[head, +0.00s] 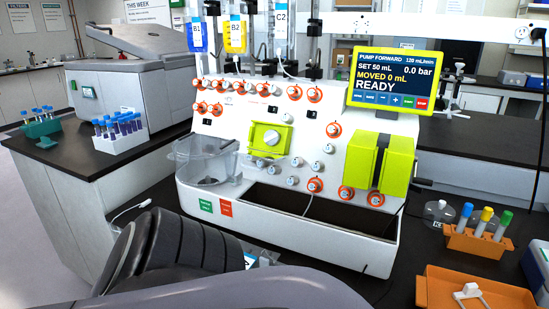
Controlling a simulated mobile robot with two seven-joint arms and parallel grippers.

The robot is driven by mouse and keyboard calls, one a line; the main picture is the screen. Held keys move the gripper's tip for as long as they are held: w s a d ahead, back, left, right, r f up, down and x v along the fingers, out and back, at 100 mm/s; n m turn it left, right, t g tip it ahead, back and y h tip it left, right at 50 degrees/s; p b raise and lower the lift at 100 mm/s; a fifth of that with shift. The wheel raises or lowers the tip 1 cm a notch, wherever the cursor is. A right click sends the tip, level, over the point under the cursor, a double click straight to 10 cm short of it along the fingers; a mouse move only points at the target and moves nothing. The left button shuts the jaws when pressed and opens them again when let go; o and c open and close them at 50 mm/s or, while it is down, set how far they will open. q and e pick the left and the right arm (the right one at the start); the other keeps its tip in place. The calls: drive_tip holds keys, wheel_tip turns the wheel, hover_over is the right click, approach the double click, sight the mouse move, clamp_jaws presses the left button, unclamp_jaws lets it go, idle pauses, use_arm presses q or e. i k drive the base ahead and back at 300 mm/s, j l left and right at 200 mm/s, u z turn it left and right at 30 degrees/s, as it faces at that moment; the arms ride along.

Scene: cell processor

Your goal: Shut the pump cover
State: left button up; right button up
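The white cell processor (228,128) stands on the dark bench in the middle of the head view. On its right side is a lime-green pump (398,170) in two upright parts with a dark gap between them. The left lime-green part (361,160) looks like the pump cover, standing apart from the right part; I cannot tell its hinge side. A second lime-green unit with a pale knob (270,138) sits mid-panel. Dark grey parts of my own arm fill the lower left foreground. No fingertips of either gripper show.
The screen (402,78) reads READY, MOVED 0 mL. A clear round chamber (205,165) is at the processor's left. An orange tube rack (477,244) and orange tray (440,292) lie right of it. A clear-domed item (439,213) stands near the pump.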

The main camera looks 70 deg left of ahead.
sight(262, 153)
drive_tip(key=k+j+u, duration=0.25)
drive_tip(key=k+u, duration=0.15)
drive_tip(key=u, duration=1.7)
